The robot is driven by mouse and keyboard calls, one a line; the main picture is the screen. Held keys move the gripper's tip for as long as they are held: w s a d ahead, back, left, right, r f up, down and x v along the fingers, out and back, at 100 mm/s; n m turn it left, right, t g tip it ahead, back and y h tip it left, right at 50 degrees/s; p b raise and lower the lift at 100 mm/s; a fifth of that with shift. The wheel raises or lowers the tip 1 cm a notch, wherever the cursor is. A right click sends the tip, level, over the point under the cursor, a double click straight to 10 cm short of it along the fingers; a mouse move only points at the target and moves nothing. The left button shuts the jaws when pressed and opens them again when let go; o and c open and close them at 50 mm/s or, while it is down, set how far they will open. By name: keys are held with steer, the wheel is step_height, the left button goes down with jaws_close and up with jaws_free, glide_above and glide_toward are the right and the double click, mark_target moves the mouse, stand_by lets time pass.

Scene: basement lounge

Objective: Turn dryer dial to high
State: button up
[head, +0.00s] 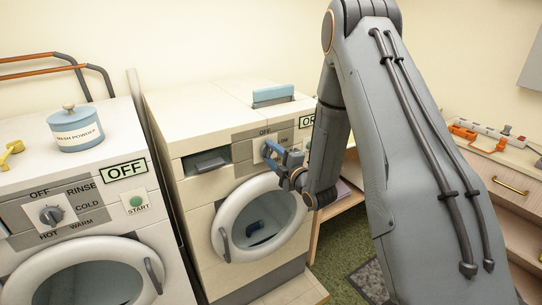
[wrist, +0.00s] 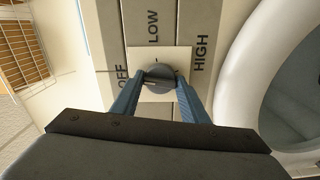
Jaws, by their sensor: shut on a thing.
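The dryer (head: 196,222) is the cream front-loading machine in the middle of the head view. Its grey round dial (wrist: 159,74) sits on a pale square plate, with OFF to its left, LOW above and HIGH to its right in the wrist view. My gripper (head: 271,153) reaches the dryer's control panel (head: 243,150) and hides most of the dial there. In the wrist view its blue fingers (wrist: 160,82) are shut on the dial, one on each side. A thin line runs from the dial toward OFF; I cannot tell whether it is the pointer.
The dryer's round door (head: 229,217) is shut, just below my gripper. A washer (head: 22,184) with its own dial (head: 51,214) and a wash powder jar (head: 76,131) stands to the left. A wooden drawer unit (head: 508,187) is at the right.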

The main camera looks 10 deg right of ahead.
steer(key=m+b, duration=0.1)
steer(key=m, duration=0.3)
steer(key=shift+b, duration=0.35)
steer(key=m+b, duration=0.1)
steer(key=m, duration=0.3)
steer(key=m+b, duration=0.1)
steer(key=m, duration=0.3)
steer(key=shift+m, duration=0.3)
steer(key=m, duration=0.3)
steer(key=shift+m, duration=0.4)
steer(key=m, duration=1.3)
steer(key=shift+m, duration=0.3)
steer(key=o, duration=1.1)
steer(key=shift+c, duration=0.2)
